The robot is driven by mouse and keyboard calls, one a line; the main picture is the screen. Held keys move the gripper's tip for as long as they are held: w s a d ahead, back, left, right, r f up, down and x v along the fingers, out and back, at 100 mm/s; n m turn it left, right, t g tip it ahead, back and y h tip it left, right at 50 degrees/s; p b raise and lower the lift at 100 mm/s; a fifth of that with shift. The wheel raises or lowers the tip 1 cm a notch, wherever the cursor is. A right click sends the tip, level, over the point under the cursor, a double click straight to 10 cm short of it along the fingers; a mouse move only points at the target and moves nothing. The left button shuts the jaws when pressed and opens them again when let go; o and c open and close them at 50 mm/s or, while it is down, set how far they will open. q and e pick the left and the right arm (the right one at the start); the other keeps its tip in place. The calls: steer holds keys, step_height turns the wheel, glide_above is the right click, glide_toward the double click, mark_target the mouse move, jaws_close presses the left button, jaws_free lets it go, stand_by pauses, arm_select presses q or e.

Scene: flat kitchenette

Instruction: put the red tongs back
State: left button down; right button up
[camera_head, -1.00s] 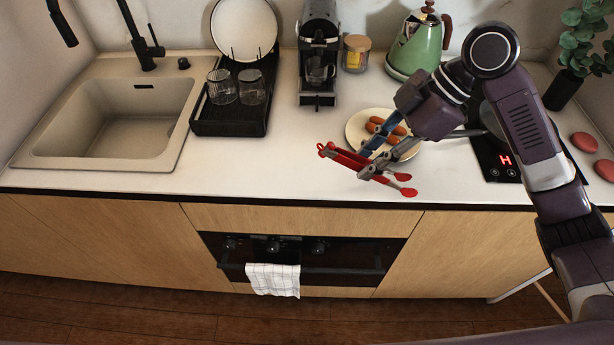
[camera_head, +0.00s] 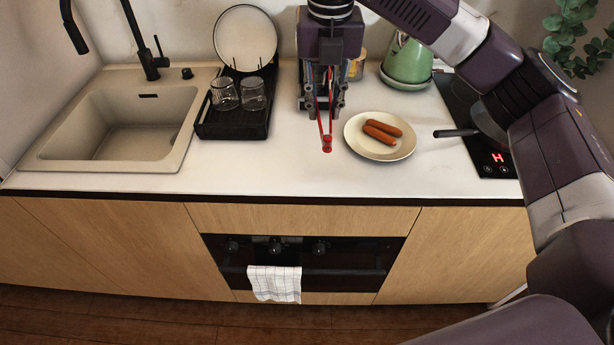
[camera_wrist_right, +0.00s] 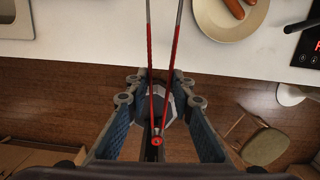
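The red tongs (camera_head: 325,132) are between the fingers of my right gripper (camera_head: 323,106), above the counter in the head view. In the right wrist view the tongs' two red arms (camera_wrist_right: 151,60) run forward from a red joined end (camera_wrist_right: 156,141), and the grey parts leave the picture at the top. The fingertips of my right gripper (camera_wrist_right: 160,78) press the arms from both sides. The far end of the tongs is hidden behind the gripper in the head view. My left gripper is not in view.
A plate (camera_head: 354,139) with sausages (camera_head: 382,132) lies right of the gripper. The dish rack (camera_head: 233,130) with glasses is to the left, beside the sink (camera_head: 60,160). A green kettle (camera_head: 407,65) and a pan on the hob (camera_head: 492,165) are to the right. The front counter is clear.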

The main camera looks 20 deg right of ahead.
steer(key=p, duration=0.2)
glide_above(320, 183)
step_height(320, 183, down, 15)
steer(key=shift+s+r, duration=0.15)
steer(key=shift+r, duration=0.05)
steer(key=shift+f+p, duration=0.45)
steer(key=shift+f, duration=2.15)
steer(key=shift+f, duration=0.15)
steer(key=o, duration=0.6)
steer(key=shift+r, duration=0.6)
steer(key=r, duration=0.3)
steer(key=s+r+b, duration=0.1)
steer(key=r, duration=0.7)
steer(key=shift+s+a+b, duration=0.15)
steer(key=shift+b, duration=0.2)
